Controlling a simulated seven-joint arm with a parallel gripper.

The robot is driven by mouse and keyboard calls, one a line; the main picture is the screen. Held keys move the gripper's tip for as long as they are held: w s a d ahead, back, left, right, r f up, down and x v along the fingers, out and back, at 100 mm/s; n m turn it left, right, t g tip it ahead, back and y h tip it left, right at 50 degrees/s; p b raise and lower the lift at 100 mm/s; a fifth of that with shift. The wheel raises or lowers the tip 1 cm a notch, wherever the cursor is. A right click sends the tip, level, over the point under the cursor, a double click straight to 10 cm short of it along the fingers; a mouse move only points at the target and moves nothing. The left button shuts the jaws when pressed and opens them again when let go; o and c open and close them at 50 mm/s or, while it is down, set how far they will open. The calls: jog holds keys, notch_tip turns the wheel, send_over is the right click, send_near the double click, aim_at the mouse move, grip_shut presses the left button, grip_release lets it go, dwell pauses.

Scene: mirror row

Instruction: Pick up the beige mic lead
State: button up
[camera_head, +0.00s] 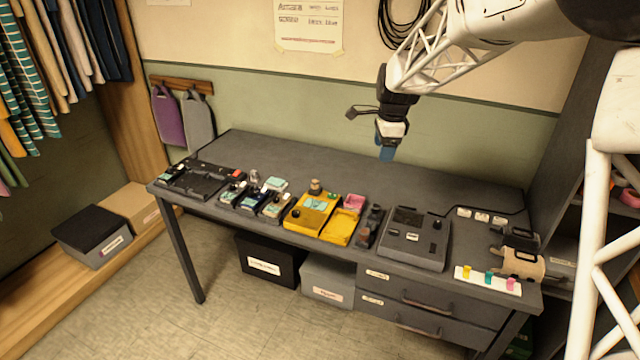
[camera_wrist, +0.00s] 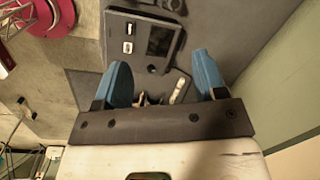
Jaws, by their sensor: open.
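A beige rolled or bundled thing (camera_head: 523,263), which looks like the beige mic lead, lies at the right end of the dark desk in the head view. A dark bundle (camera_head: 521,239) lies just behind it. I cannot make out the beige lead in the wrist view. My gripper (camera_head: 387,153) hangs above the back middle of the desk, well to the left of the beige lead and higher. In the wrist view its two blue fingers (camera_wrist: 163,82) are spread apart, and nothing is gripped between them.
A grey box with a screen (camera_head: 415,238) stands left of the beige lead. A pale strip with coloured pegs (camera_head: 487,279) lies in front of it. Yellow pedals (camera_head: 311,214) and several smaller ones line the desk's front. The desk's back strip (camera_head: 330,165) is mostly clear.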

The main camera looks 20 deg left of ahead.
jog(key=w+a+f+m, duration=0.1)
jog(key=w+a+f, duration=0.15)
jog(key=a, duration=0.35)
jog(key=w+a+f+m, duration=0.1)
jog(key=w+a+f, duration=0.1)
jog(key=a+f, duration=0.25)
jog(key=m, duration=0.3)
send_over(315, 181)
jog(key=shift+g, duration=0.4)
jog(key=f, duration=0.5)
jog(key=d+f, duration=0.1)
jog(key=f, duration=0.2)
jog(key=shift+f, duration=0.15)
jog(key=shift+a+f, duration=0.2)
jog(key=shift+f, duration=1.1)
jog(key=shift+a+f, duration=0.15)
jog(key=shift+f, duration=1.15)
jog(key=shift+a+f, duration=0.15)
jog(key=shift+f, duration=1.15)
